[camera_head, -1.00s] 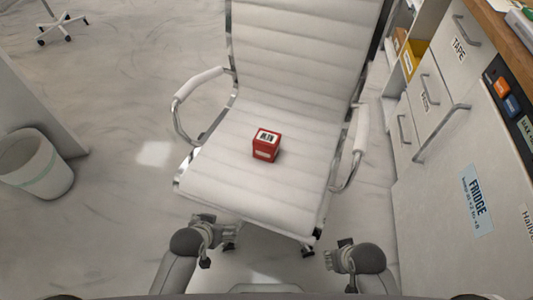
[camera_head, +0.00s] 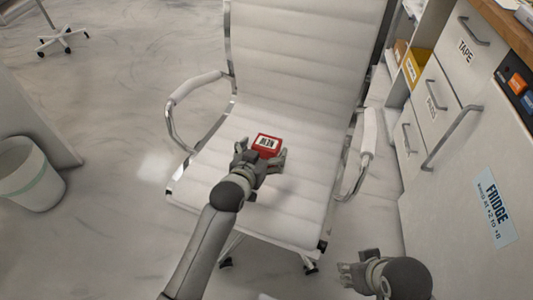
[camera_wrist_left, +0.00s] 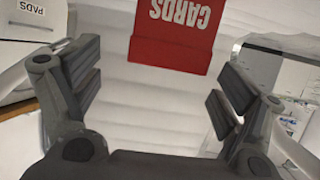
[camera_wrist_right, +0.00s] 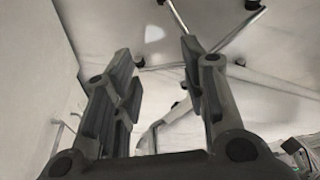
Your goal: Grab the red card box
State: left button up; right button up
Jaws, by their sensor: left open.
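The red card box (camera_head: 267,144) sits on the seat of the white chair (camera_head: 210,180), with a white label on top. My left gripper (camera_head: 262,158) is at the near side of the box and hides its lower front. In the left wrist view, the red box (camera_wrist_left: 177,45) with the word CARDS shows ahead, between and beyond the open fingers (camera_wrist_left: 153,85). The fingers do not appear to close on it. My right gripper (camera_head: 350,272) is open and empty, low at the right, off the chair; its spread fingers show in the right wrist view (camera_wrist_right: 158,75).
The chair has armrests at left (camera_head: 197,84) and right (camera_head: 369,135), and a tall backrest behind the box. A white cabinet (camera_head: 450,180) with drawers stands at the right. A white bin (camera_head: 30,175) stands at the left. The seat around the box is clear.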

aim_at(267, 145)
pick_arm(q)
jog(key=shift+w+f, duration=0.2)
jog(key=shift+w+d+f+b, duration=0.1)
jog(key=shift+w+f+b, duration=0.5)
jog(key=shift+w, duration=0.1)
jog(key=b+x, duration=0.1)
jog(key=x, duration=0.2)
pick_arm(e)
jog(key=w+a+r+t+y, duration=0.1)
jog(key=w+a+t, duration=0.1)
jog(key=w+t, duration=0.2)
jog(key=w, duration=0.3)
jog(key=shift+w+a+r, duration=0.2)
jog(key=shift+w+r, duration=0.1)
jog(key=shift+w, duration=0.05)
pick_arm(q)
jog(key=c, duration=1.2)
jog(key=shift+r, duration=0.1)
jog(key=shift+c, duration=0.2)
pick_arm(e)
jog(key=shift+s, duration=0.15)
